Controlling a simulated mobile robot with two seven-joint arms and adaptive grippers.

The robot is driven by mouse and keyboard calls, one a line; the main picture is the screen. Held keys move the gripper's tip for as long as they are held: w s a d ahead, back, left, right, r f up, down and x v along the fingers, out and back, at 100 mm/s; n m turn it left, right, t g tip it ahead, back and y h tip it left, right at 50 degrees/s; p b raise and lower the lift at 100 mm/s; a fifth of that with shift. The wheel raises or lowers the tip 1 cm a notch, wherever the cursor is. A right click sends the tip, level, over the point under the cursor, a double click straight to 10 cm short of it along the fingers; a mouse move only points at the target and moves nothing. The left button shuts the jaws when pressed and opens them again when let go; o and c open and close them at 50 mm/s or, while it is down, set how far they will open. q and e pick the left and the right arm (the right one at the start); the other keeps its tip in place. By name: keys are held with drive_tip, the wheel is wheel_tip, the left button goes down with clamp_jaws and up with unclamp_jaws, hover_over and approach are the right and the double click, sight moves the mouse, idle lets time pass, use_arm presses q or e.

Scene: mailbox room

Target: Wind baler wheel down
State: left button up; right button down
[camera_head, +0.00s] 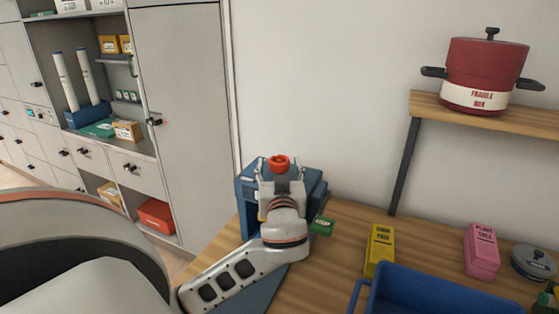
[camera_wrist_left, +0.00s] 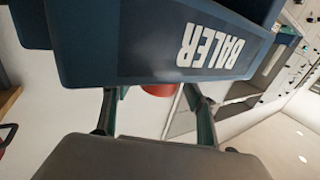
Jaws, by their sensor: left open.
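The blue baler (camera_head: 312,178) stands on the wooden table against the wall, and its labelled front fills the top of the left wrist view (camera_wrist_left: 120,45). A small red-orange wheel (camera_head: 279,163) shows at the top of the baler. Part of it also shows under the label in the left wrist view (camera_wrist_left: 158,91). My left gripper (camera_head: 281,171) is open at the baler, with its fingers on either side of the wheel. Contact with the wheel cannot be made out. The baler hides the fingertips in the left wrist view. My right gripper is out of view.
A green box (camera_head: 322,226) lies right of the baler. A yellow box (camera_head: 379,249), a pink box (camera_head: 481,250), a blue tray (camera_head: 440,290) and a grey round tin (camera_head: 533,262) are farther right. A red pot (camera_head: 484,72) stands on a wall shelf (camera_head: 440,105). Cabinets line the left.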

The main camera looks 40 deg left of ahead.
use_arm(q)
drive_tip(key=shift+w+a+r, duration=0.1)
drive_tip(key=shift+w+a, duration=0.55)
drive_tip(key=shift+w, duration=0.05)
drive_tip(key=c, duration=1.1)
drive_tip(key=shift+c, duration=0.2)
drive_tip(key=shift+h, duration=0.3)
